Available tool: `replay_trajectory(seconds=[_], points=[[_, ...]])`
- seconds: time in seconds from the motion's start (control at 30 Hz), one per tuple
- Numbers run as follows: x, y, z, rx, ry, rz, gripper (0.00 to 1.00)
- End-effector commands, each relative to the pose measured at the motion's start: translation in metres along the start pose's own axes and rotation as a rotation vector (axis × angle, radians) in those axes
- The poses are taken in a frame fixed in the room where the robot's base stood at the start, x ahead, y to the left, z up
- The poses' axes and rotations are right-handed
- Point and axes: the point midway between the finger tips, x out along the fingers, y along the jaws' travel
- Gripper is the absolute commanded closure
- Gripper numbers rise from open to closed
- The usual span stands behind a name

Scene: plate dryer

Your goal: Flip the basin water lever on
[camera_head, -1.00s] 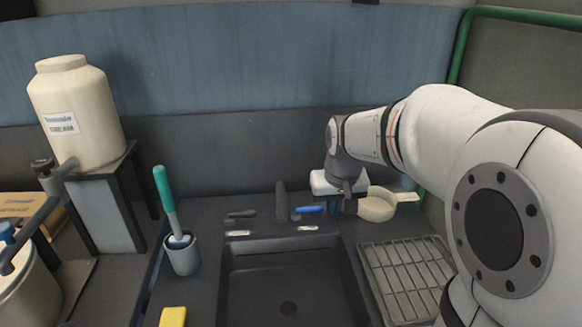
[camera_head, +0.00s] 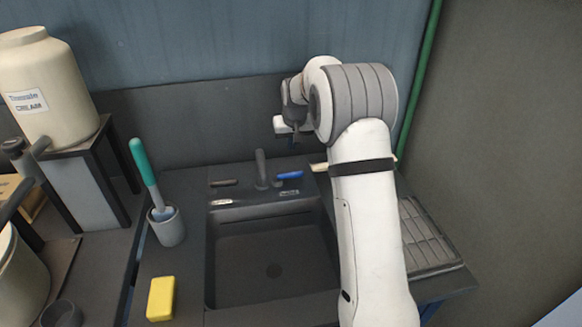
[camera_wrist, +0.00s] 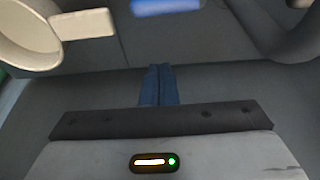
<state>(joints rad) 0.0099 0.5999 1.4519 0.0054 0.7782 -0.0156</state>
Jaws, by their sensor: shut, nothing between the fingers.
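The basin (camera_head: 265,255) is dark, with a dark spout (camera_head: 262,172) at its back edge. A blue lever (camera_head: 290,175) lies right of the spout and a dark lever (camera_head: 223,183) lies left of it. My gripper (camera_head: 293,146) is behind and above the blue lever in the head view, near the back wall. In the wrist view my gripper (camera_wrist: 160,70) has its fingers together and empty. The blue lever (camera_wrist: 165,7) is cut off by the top edge there, apart from the fingertips. The spout (camera_wrist: 290,30) shows at upper right.
A yellow sponge (camera_head: 161,298) and a brush holder (camera_head: 168,228) stand left of the basin. A drying rack (camera_head: 420,235) is to the right, partly behind my arm. A pale handled vessel (camera_wrist: 28,40) is near the gripper in the wrist view.

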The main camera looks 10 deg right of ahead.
Motion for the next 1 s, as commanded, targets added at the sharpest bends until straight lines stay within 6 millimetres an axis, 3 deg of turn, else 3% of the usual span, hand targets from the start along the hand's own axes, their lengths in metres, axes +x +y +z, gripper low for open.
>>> replay_trajectory(seconds=[0.27,0.67,1.0], points=[[0.018,0.001,0.001,0.001,-0.004,0.0,1.0],[0.101,0.001,0.001,0.001,-0.005,0.0,1.0],[0.082,0.001,0.033,0.002,-0.002,0.001,1.0]])
